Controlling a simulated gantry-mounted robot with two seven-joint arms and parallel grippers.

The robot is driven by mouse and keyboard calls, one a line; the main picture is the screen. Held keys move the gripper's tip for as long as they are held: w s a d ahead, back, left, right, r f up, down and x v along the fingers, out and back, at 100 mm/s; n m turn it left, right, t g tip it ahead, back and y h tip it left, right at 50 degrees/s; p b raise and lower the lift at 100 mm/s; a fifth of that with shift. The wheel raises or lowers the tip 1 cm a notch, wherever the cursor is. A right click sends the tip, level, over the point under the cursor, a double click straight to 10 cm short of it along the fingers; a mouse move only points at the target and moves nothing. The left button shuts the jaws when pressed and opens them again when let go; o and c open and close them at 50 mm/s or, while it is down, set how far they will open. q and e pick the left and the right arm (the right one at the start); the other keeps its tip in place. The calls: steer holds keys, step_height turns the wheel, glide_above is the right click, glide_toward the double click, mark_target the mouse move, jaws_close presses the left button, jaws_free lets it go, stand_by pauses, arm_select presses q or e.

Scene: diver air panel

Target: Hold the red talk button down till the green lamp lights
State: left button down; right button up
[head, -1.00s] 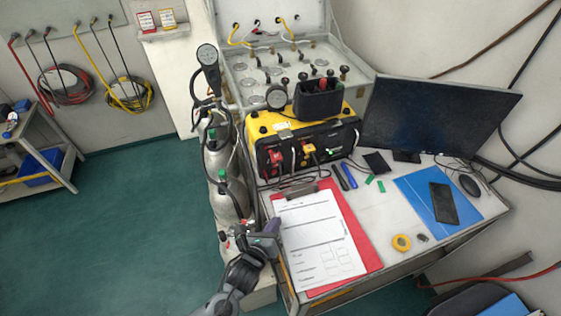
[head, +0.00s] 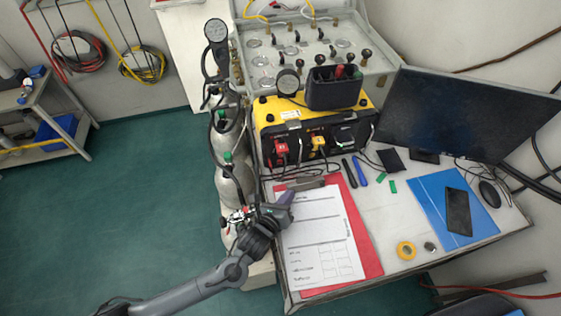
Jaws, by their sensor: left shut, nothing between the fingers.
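A yellow and black box (head: 265,118) stands at the back of the desk. Its dark front carries a red part (head: 281,148), a yellow part (head: 318,143) and a small green spot (head: 340,144). The red part may be the talk button, and the green spot may be the lamp; both are too small to be sure, and I cannot tell whether the lamp is lit. My left gripper (head: 287,199) is shut and empty. It is over the upper left of the clipboard, in front of the box and apart from the red part. My right gripper is not in view.
A red clipboard (head: 366,262) with a paper form lies at the desk's front left. Grey gas cylinders (head: 232,180) stand left of the desk. A dark monitor (head: 455,115) stands at the right. Pens, cables and a black holder (head: 335,92) are close to the box.

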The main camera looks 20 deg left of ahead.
mark_target(281, 185)
arm_select(q)
steer(key=shift+w+a, duration=0.1)
steer(key=shift+w+a+f, duration=0.1)
steer(key=shift+w, duration=0.1)
steer(key=w+a+b, duration=0.1)
steer(key=w+a, duration=0.1)
steer(key=w+a+b, duration=0.2)
steer(key=w, duration=0.1)
steer(key=shift+w+a, duration=0.45)
steer(key=shift+w, duration=0.3)
stand_by(0.4)
stand_by(0.6)
steer(key=shift+w+a, duration=0.1)
stand_by(0.6)
steer(key=shift+w+a+r, duration=0.15)
steer(key=shift+w+r, duration=0.05)
